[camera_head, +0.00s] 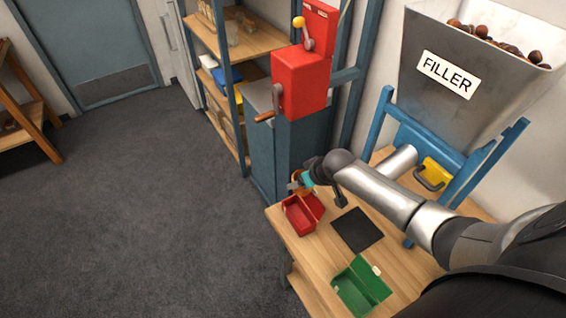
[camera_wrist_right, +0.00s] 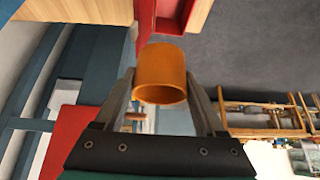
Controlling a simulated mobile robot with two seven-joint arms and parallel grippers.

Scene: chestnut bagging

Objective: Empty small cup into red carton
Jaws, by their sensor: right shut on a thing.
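The small orange cup (camera_wrist_right: 160,62) is held between the two fingers of my right gripper (camera_wrist_right: 165,100) in the right wrist view. Its round rim faces the wrist camera, and I see no chestnuts in the part that shows. In the head view my right gripper (camera_head: 302,181) is just above and behind the red carton (camera_head: 301,217), with the cup mostly hidden by the gripper. The red carton stands open at the table's far left corner. Its contents cannot be made out. My left gripper is in neither view.
An open green carton (camera_head: 350,291) is at the table's near edge, and a black mat (camera_head: 357,230) lies between the cartons. The grey filler hopper (camera_head: 480,75) with chestnuts stands in a blue frame on the right. A red crank machine (camera_head: 300,82) stands behind the table.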

